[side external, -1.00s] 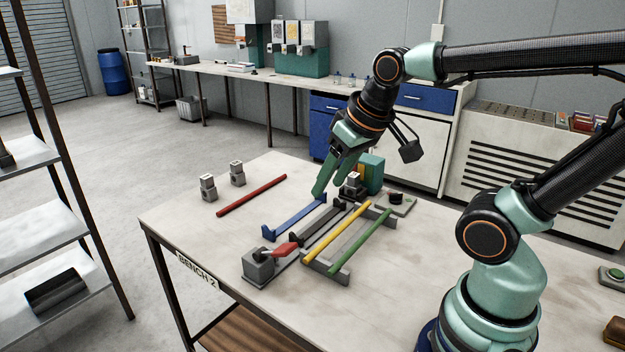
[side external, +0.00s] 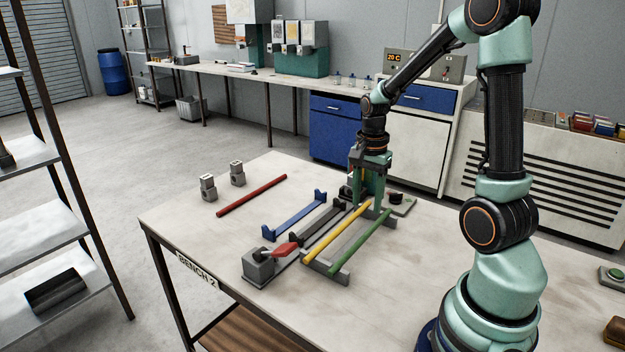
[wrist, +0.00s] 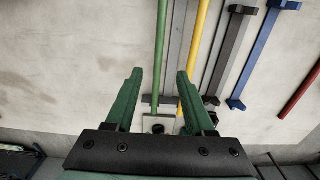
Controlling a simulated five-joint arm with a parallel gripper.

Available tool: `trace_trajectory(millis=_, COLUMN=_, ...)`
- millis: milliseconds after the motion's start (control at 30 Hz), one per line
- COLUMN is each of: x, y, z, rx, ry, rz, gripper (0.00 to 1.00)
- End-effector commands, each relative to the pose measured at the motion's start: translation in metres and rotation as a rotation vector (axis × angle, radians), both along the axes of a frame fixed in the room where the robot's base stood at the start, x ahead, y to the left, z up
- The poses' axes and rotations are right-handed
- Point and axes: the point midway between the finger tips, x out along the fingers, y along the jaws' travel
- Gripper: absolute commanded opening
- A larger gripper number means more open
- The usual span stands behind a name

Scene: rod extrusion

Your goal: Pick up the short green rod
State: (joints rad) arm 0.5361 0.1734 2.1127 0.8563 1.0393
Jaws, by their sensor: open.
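The green rod (side external: 360,242) lies beside a yellow rod (side external: 337,232) across a low grey rack (side external: 338,277) on the bench. My gripper (side external: 371,206) points down over the far ends of these rods, its jaws open and empty. In the wrist view the green rod (wrist: 161,45) runs up the picture between my two fingers (wrist: 159,74). The yellow rod (wrist: 198,45) passes by the tip of the right finger. My fingers hide part of the far end of the rack in the side view. I cannot tell their height above the rod.
A blue cradle (side external: 294,217), a dark cradle (side external: 318,226) and a grey clamp with a red handle (side external: 284,249) stand left of the rods. A red rod (side external: 251,195) lies farther left. A small plate with a black knob (side external: 396,198) sits close behind my gripper.

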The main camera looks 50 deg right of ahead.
Motion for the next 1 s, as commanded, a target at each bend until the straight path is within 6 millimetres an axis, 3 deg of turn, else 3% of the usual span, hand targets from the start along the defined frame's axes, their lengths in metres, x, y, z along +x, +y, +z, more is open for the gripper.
trace_trajectory(millis=100, x=-0.001, y=0.001, z=-0.021, rx=0.003, ry=0.005, rz=0.002, gripper=0.54)
trace_trajectory(millis=433, x=-0.001, y=-0.001, z=-0.047, rx=0.001, ry=0.002, rz=0.004, gripper=0.54)
trace_trajectory(millis=700, x=-0.003, y=-0.006, z=-0.082, rx=0.002, ry=0.003, rz=0.004, gripper=0.54)
trace_trajectory(millis=1000, x=-0.002, y=-0.006, z=-0.09, rx=-0.001, ry=-0.001, rz=0.005, gripper=0.54)
